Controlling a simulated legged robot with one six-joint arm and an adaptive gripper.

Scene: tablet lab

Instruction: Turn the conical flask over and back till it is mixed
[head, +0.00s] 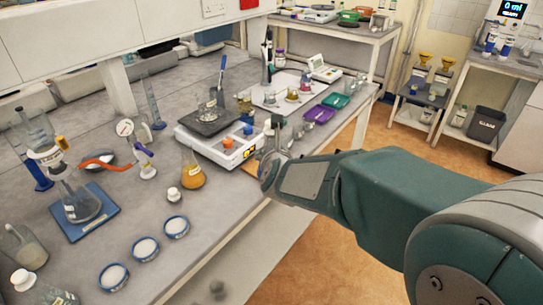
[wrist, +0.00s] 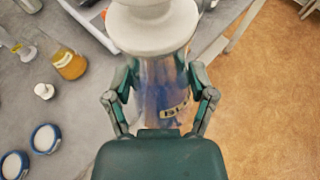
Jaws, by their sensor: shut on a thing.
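My gripper (wrist: 163,82) is shut around a clear glass flask (wrist: 165,68) with a white stopper (wrist: 152,22). The stopper points to the top of the wrist view. In the head view, my gripper (head: 270,160) is at the bench's front edge.
Several round blue-rimmed dishes (head: 145,248) lie near the front edge. Open floor (wrist: 265,100) is on the right.

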